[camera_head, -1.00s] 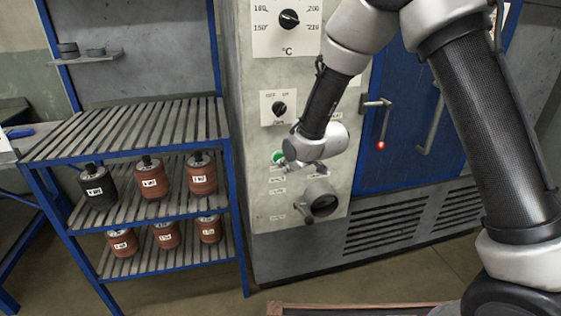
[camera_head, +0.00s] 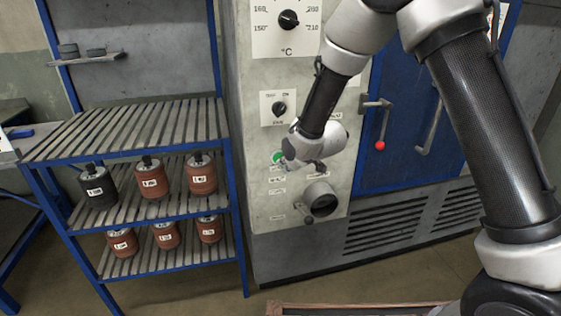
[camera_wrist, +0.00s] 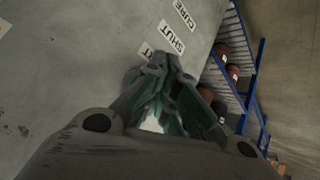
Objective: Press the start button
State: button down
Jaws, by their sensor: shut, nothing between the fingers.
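The green start button (camera_head: 277,157) is on the grey front panel of the oven cabinet, left of my gripper and partly uncovered. My gripper (camera_head: 291,166) is shut and empty, close to the panel beside the button. I cannot tell whether its tip touches the button or panel. In the wrist view, the shut gripper (camera_wrist: 168,64) points at the grey panel near labels reading SHUT (camera_wrist: 171,37) and CURE (camera_wrist: 186,14). A third label is partly covered by the fingers. The button itself cannot be made out there.
A rotary switch (camera_head: 279,107) sits above the button, and a round dark port with a lever (camera_head: 320,199) below right. A blue door (camera_head: 398,150) with a red-knobbed handle (camera_head: 380,145) is to the right. A slatted rack (camera_head: 130,132) holding several drums stands left.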

jog(key=shift+w+a+r, duration=0.1)
jog(key=shift+a+r, duration=0.05)
jog(key=shift+r, duration=0.15)
jog(key=s+d, duration=0.1)
jog(key=s, duration=0.5)
jog(key=shift+d+f, duration=0.2)
jog(key=shift+d, duration=0.2)
jog(key=s+d+f+m+g+h, duration=0.25)
jog(key=s+d+g, duration=0.45)
jog(key=s, duration=0.4)
jog(key=s+d+r+m+t+h, duration=0.1)
jog(key=s+d+r+m, duration=0.1)
jog(key=s+d+r, duration=0.4)
jog(key=s+d+r+m+t, duration=0.1)
jog(key=s+d+r+m, duration=0.2)
jog(key=d+r, duration=0.7)
jog(key=s+d+r+m+t+h, duration=0.1)
jog(key=s+d+r+m, duration=0.2)
jog(key=s+d+r, duration=0.5)
jog(key=d, duration=0.4)
jog(key=shift+s+d+r+t+h, duration=0.15)
jog(key=shift+s+d+t+h, duration=0.05)
jog(key=shift+s+t+h, duration=0.15)
